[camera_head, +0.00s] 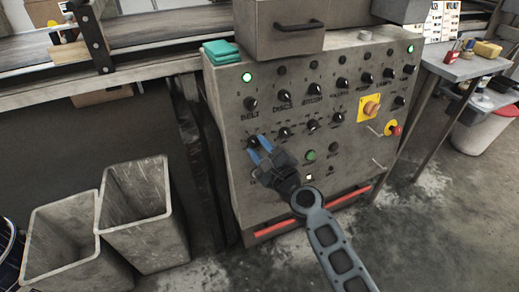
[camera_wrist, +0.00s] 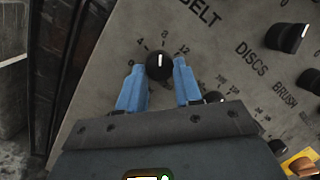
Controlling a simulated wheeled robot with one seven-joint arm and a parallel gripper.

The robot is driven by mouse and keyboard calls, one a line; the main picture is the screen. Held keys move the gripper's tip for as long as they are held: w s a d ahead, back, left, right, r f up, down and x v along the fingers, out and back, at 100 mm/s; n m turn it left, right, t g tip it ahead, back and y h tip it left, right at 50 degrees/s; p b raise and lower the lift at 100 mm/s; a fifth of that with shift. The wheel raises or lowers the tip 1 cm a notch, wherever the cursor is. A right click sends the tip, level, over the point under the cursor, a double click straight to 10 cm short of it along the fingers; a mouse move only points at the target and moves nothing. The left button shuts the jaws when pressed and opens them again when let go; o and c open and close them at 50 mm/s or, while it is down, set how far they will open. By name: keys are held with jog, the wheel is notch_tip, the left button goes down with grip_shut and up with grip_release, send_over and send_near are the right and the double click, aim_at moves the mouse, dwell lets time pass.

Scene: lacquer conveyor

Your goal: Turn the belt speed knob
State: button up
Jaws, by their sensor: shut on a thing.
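The belt speed knob (camera_wrist: 159,66) is round and black with a white pointer line. It sits on the grey control panel (camera_head: 228,107), below the BELT lettering (camera_wrist: 197,12). In the wrist view its pointer stands nearly straight up, near the 8 of the scale around it. My gripper (camera_wrist: 157,72) has its two blue fingers on either side of this knob, shut on it. In the head view my gripper (camera_head: 259,147) is at the panel's left side, and its fingers mostly hide the knob.
More black knobs, such as the DISCS knob (camera_wrist: 288,38), stand to the right. A yellow-backed button (camera_head: 370,107) and a red button (camera_head: 393,129) are further right. A grey drawer box (camera_head: 290,30) and a green cloth (camera_head: 221,52) are on top. Two bins (camera_head: 145,213) stand at left.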

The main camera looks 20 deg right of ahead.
jog(key=n+y, duration=0.1)
jog(key=n, duration=0.4)
jog(key=shift+d+r+g, duration=0.1)
jog(key=shift+g, duration=0.3)
jog(key=n, duration=0.2)
jog(key=n+g, duration=0.1)
jog(key=n, duration=0.2)
jog(key=shift+r+y, duration=0.2)
jog(key=shift+y, duration=0.1)
jog(key=n+g, duration=0.1)
jog(key=n, duration=0.3)
jog(key=shift+w+r+n+p, duration=0.1)
jog(key=shift+r+n+p, duration=0.05)
jog(key=shift+n+p, duration=0.2)
jog(key=shift+n+g+p, duration=0.3)
jog(key=shift+n+p, duration=0.15)
jog(key=shift+n, duration=1.7)
jog(key=o, duration=1)
jog(key=shift+r, duration=0.1)
jog(key=shift+o, duration=0.2)
